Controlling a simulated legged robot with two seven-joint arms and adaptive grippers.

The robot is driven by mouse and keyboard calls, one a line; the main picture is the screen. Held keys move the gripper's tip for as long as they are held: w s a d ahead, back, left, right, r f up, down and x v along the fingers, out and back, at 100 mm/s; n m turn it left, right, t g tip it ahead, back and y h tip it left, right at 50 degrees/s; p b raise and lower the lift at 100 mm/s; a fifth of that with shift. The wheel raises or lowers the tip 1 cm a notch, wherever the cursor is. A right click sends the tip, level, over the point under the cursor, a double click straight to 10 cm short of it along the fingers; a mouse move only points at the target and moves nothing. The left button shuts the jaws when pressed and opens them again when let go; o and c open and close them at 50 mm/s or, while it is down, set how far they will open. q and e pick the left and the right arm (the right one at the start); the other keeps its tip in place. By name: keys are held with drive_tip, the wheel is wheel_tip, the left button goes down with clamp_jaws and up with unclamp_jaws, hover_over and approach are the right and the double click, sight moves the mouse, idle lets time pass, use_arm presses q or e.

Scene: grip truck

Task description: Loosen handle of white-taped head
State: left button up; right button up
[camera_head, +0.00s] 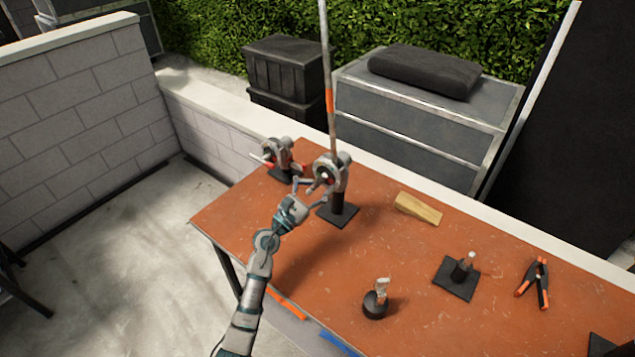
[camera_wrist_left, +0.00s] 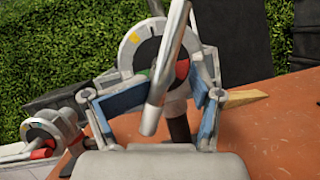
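A grip head (camera_head: 330,172) stands on a black square base on the orange-brown table, with a tall pole rising at it. In the left wrist view its pale round disc (camera_wrist_left: 133,50) has a yellow mark and a red and green centre. Its silver bar handle (camera_wrist_left: 168,65) slants across the disc toward the camera. My left gripper (camera_head: 311,191) is at the front of this head. In the wrist view its blue-padded fingers are spread on either side of the handle, with gaps visible. I cannot clearly make out white tape. My right gripper is out of view.
A second head (camera_head: 280,154) with red parts stands close on the left, also in the wrist view (camera_wrist_left: 45,135). A wooden wedge (camera_head: 418,208), orange-tipped clamps (camera_head: 536,283) and small mounts (camera_head: 376,302) lie right and in front. The table (camera_head: 330,255) is clear between them.

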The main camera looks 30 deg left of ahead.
use_arm(q)
drive_tip(key=shift+d+r, duration=0.3)
drive_tip(key=shift+d, duration=0.15)
drive_tip(key=shift+s, duration=0.15)
drive_tip(key=c, duration=0.4)
drive_tip(key=shift+s+a, duration=0.1)
drive_tip(key=shift+a, duration=0.1)
drive_tip(key=c, duration=0.3)
drive_tip(key=shift+s+a, duration=0.1)
drive_tip(key=shift+a, duration=0.2)
drive_tip(key=shift+c, duration=0.7)
drive_tip(key=shift+d, duration=0.15)
